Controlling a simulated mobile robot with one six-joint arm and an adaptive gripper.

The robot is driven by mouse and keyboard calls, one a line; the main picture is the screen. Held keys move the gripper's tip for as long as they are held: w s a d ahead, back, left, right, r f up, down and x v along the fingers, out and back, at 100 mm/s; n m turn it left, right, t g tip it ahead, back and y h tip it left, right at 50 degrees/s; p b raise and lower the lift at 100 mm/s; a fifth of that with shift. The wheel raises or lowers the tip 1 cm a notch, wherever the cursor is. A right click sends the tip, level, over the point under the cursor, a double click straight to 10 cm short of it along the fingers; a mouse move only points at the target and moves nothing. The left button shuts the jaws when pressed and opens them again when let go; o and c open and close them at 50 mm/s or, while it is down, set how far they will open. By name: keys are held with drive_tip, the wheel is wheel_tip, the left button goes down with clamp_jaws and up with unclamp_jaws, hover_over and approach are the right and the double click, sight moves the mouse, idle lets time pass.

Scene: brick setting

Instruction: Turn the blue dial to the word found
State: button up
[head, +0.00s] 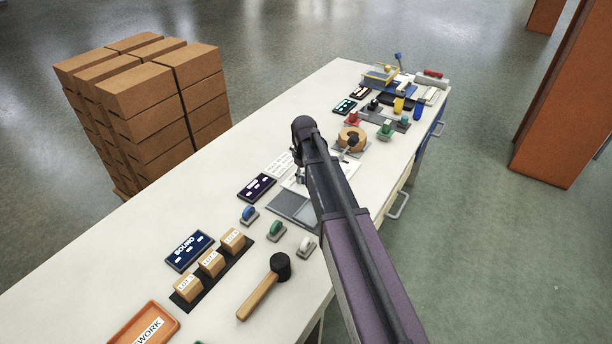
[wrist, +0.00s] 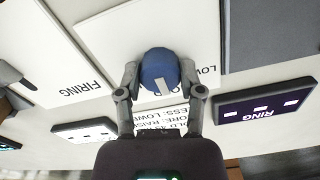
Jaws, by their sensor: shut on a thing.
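The blue dial (wrist: 158,72) is round with a pale pointer mark on its face, and sits on a white panel (wrist: 112,32). My gripper (wrist: 159,78) has one finger on each side of the dial and is shut on it. The pointer mark slants toward the lower part of the wrist view. Lettering beside the dial, starting "LOW", is partly covered by a finger. In the head view my arm hides the dial, and only a small part of my gripper (head: 300,176) shows.
Boxes marked with labels (head: 211,263), a mallet (head: 262,288) and an orange tray (head: 146,326) lie on the near table. Stacked brown blocks (head: 150,95) stand beyond it.

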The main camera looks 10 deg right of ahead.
drive_tip(key=shift+m, duration=0.5)
drive_tip(key=m, duration=0.4)
drive_tip(key=shift+w+m, duration=0.1)
drive_tip(key=shift+m, duration=0.2)
drive_tip(key=m, duration=0.6)
drive_tip(key=shift+m, duration=0.3)
drive_tip(key=o, duration=1.2)
drive_tip(key=shift+c, duration=0.2)
